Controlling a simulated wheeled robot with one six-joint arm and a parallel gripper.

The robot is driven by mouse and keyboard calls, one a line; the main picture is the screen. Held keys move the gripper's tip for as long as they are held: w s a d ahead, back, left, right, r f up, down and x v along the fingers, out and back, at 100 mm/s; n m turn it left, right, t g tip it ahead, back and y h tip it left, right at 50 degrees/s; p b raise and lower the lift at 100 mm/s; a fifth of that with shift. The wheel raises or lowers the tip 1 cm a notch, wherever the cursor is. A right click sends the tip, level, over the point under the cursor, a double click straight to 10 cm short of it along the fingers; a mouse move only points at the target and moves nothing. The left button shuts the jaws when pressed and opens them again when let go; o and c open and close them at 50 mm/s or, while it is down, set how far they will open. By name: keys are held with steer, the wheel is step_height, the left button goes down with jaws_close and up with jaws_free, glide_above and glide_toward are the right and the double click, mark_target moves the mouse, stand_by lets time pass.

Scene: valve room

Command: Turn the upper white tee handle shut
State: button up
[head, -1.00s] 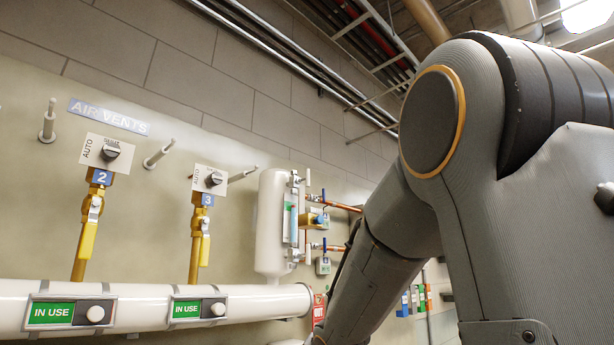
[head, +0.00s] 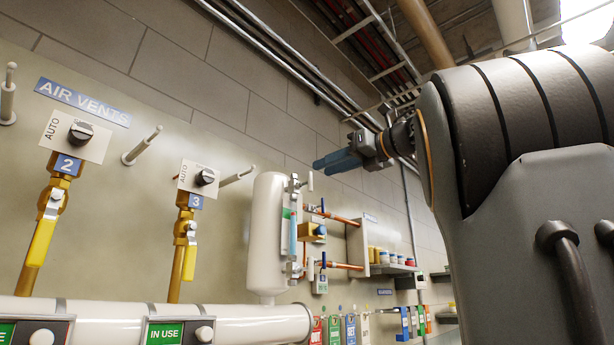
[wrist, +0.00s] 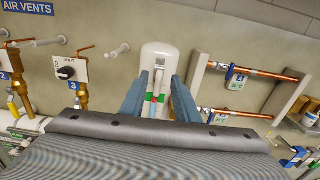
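The upper white tee handle (head: 310,181) is a small upright white bar at the top of the sight glass (head: 293,232), on the right side of the white vessel (head: 267,235). A similar lower white handle (head: 310,268) is at the bottom of the glass. My gripper (head: 318,164) shows in the head view with blue fingers pointing left, above and right of the upper handle in the picture. In the wrist view my gripper (wrist: 158,82) is open and empty, its fingers framing the vessel (wrist: 158,55) and glass, apparently apart from them. The upper handle is unclear there.
Posts (head: 142,145) stick out from the wall at left. A white horizontal pipe (head: 235,323) runs below the vessel. A shelf with jars (head: 385,257) is farther right.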

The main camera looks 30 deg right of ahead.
mark_target(312, 173)
steer(key=p+x, duration=0.2)
steer(key=x, duration=0.4)
steer(key=shift+w, duration=0.3)
jaws_close()
